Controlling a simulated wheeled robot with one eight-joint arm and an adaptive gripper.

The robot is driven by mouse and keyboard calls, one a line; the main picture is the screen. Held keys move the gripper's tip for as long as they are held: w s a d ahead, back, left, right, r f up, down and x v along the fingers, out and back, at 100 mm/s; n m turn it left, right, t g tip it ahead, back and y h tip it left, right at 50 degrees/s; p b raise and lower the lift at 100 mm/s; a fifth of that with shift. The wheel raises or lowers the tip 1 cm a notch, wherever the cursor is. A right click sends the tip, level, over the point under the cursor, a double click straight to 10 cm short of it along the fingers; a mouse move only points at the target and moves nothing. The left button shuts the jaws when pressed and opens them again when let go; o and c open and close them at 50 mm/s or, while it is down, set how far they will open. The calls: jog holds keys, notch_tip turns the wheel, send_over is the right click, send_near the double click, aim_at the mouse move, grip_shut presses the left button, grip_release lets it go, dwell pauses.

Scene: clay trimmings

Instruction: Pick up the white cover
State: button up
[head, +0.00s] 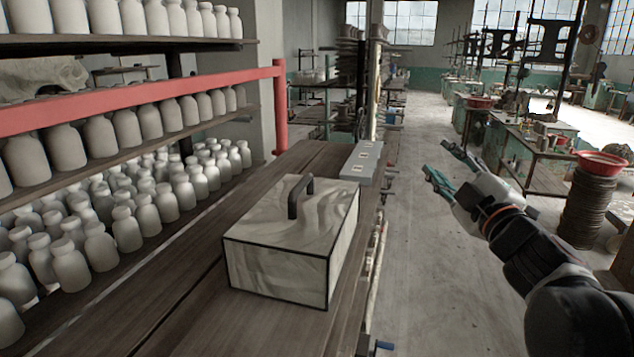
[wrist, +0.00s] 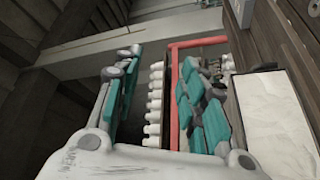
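The white cover (head: 275,272) is a box shape with pale, marbled faces, dark edges and a black arched handle (head: 293,198) on top. It sits upright on the dark wooden bench in the head view. Its pale surface (wrist: 272,115) and handle (wrist: 264,67) also show at the right of the wrist view. My gripper (head: 438,157) is to the right of the cover, over the aisle beside the bench, apart from it. In the wrist view my gripper (wrist: 157,60) has its two teal fingers spread with nothing held between them.
Shelves at the left hold many white bottles (head: 125,230). A red bar (head: 150,98) runs along the shelves to a red post. A grey box (head: 363,163) lies on the bench (head: 212,320) behind the cover. The floor aisle right of the bench looks clear.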

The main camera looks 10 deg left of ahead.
jog(key=a+r+n+g+y+p, duration=0.3)
jog(key=a+n+g+y+p, duration=0.25)
jog(key=a+n, duration=0.3)
jog(key=n+g+y+p, duration=0.2)
jog(key=n+g+p, duration=0.2)
jog(key=n+g, duration=0.4)
send_near(308, 182)
jog(key=x, duration=0.3)
jog(key=s+x, duration=0.1)
jog(key=x, duration=0.1)
jog(key=shift+a, duration=0.25)
jog(key=shift+m, duration=0.25)
jog(key=shift+w+p+x, duration=0.1)
jog(key=shift+w+x, duration=0.1)
jog(key=shift+x, duration=0.8)
jog(key=shift+w+p+x, duration=0.1)
jog(key=shift+w+x, duration=0.05)
jog(key=shift+x, duration=0.85)
jog(key=shift+w+p+x, duration=0.1)
jog(key=shift+w+x, duration=0.1)
jog(key=shift+x, duration=0.8)
jog(key=shift+d, duration=0.25)
grip_shut()
